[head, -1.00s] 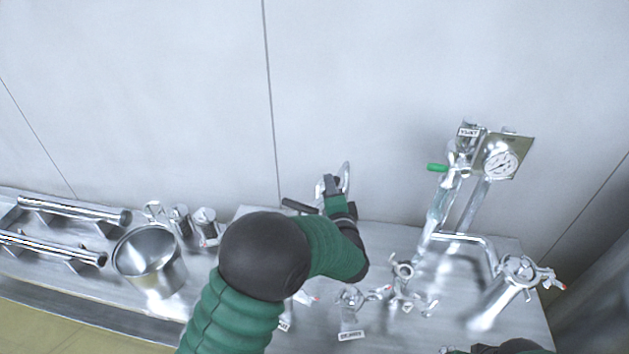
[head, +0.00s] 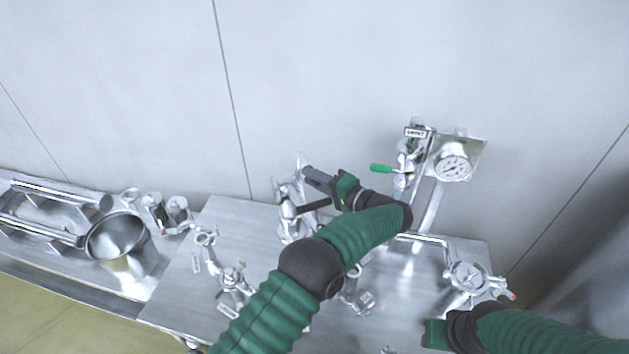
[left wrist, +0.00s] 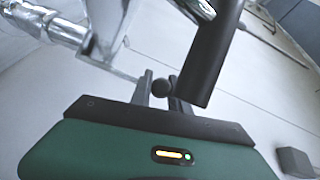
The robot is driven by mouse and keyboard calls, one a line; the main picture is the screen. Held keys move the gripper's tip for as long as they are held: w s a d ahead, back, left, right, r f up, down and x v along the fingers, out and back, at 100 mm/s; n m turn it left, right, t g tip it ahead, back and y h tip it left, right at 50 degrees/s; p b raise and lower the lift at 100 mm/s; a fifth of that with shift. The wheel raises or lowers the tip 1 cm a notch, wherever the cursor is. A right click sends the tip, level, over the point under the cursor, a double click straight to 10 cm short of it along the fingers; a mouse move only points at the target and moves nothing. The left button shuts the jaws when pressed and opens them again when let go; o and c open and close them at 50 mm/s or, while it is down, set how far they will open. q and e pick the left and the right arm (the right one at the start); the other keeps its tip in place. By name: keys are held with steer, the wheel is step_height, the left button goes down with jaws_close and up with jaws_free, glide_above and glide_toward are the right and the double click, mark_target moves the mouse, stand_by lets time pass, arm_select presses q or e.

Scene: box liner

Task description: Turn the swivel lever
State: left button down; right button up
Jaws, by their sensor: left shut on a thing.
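My left gripper (head: 308,174) is above the middle of the steel bench, at a metal swivel fitting (head: 288,207) by the wall. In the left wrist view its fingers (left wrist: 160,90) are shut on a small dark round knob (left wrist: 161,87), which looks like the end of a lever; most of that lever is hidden. A black bar handle (head: 314,205) sticks out of the fitting toward the right, just below the gripper. It seems to be the large black bar (left wrist: 212,50) in the left wrist view. My right gripper (head: 437,334) is low at the right; its fingers cannot be made out.
A green-handled valve (head: 381,168) and a pressure gauge (head: 454,167) stand to the right on pipes. Several small valves stand on the bench (head: 212,217). A steel pot (head: 119,237) is at the left. The wall is close behind.

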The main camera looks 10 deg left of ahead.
arm_select(q)
steer(key=shift+w+d+f+n+g+y+b, duration=0.3)
steer(key=shift+w+n+g, duration=0.1)
steer(key=shift+g, duration=0.2)
steer(key=c, duration=1.3)
jaws_free()
steer(key=shift+o, duration=0.2)
steer(key=shift+w+a+r, duration=0.1)
steer(key=shift+w+a, duration=0.05)
steer(key=shift+r, duration=0.15)
